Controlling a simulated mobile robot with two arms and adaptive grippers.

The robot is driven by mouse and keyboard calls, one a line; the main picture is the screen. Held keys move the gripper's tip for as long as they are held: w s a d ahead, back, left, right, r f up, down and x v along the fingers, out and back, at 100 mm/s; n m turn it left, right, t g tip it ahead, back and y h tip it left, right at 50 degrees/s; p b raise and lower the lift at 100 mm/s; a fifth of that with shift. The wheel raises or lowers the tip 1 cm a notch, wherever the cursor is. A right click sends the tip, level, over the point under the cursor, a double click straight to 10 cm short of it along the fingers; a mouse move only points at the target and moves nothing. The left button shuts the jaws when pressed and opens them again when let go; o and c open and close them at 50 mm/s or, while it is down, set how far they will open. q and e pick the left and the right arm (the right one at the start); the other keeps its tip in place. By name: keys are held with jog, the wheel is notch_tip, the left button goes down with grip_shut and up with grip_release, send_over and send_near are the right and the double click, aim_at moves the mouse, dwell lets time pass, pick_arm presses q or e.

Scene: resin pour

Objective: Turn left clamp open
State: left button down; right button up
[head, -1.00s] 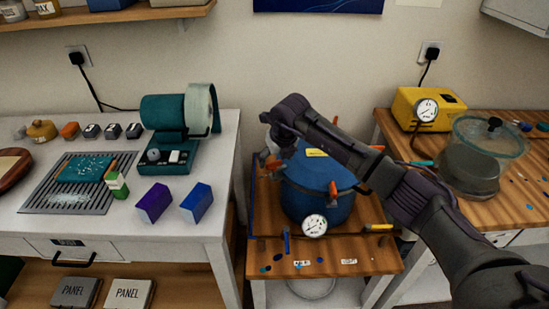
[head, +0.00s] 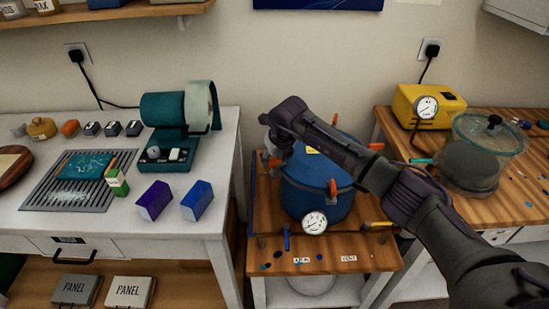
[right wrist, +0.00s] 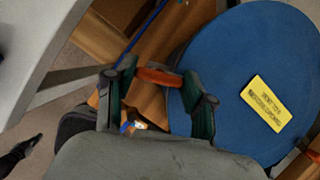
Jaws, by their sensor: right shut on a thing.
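A blue pressure pot (head: 318,196) stands on a small wooden table, with a yellow label (right wrist: 265,105) on its lid. Orange clamps sit around its rim. The left clamp (right wrist: 159,77) lies between my right gripper's fingertips in the right wrist view. My right gripper (right wrist: 160,92) is shut on this clamp's orange handle at the pot's left edge. In the head view my right gripper (head: 274,150) is partly hidden by its own wrist. Another orange clamp (head: 333,187) is on the pot's front. My left gripper is not in view.
A round gauge (head: 314,222) is at the pot's front. A white workbench (head: 225,190) stands to the left. A wooden bench (head: 505,212) on the right holds a glass-lidded chamber (head: 477,160) and a yellow pump (head: 428,100). My right arm crosses over the pot.

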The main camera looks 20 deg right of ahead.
jog(key=n+b, duration=0.2)
jog(key=n+y+b, duration=0.1)
jog(key=n, duration=0.1)
jog(key=shift+w+d+f+b, duration=0.1)
jog(key=shift+d+f+b, duration=0.05)
jog(key=shift+b, duration=0.25)
jog(key=n+y+b, duration=0.1)
jog(key=n, duration=0.1)
jog(key=n+g+y+b, duration=0.1)
jog(key=n+b, duration=0.1)
jog(key=shift+n, duration=0.3)
jog(key=n+g+b, duration=0.2)
jog(key=n, duration=0.2)
jog(key=shift+w+y, duration=0.1)
jog(key=shift+y, duration=0.3)
jog(key=n, duration=0.1)
jog(key=n+g+b, duration=0.1)
jog(key=n, duration=0.2)
jog(key=shift+r+n+g+b, duration=0.25)
jog(key=shift+n+g+b, duration=0.15)
jog(key=shift+n, duration=0.4)
jog(key=o, duration=1.2)
jog(key=shift+c, duration=0.2)
jog(key=shift+d+m, duration=0.1)
jog(key=shift+m, duration=0.3)
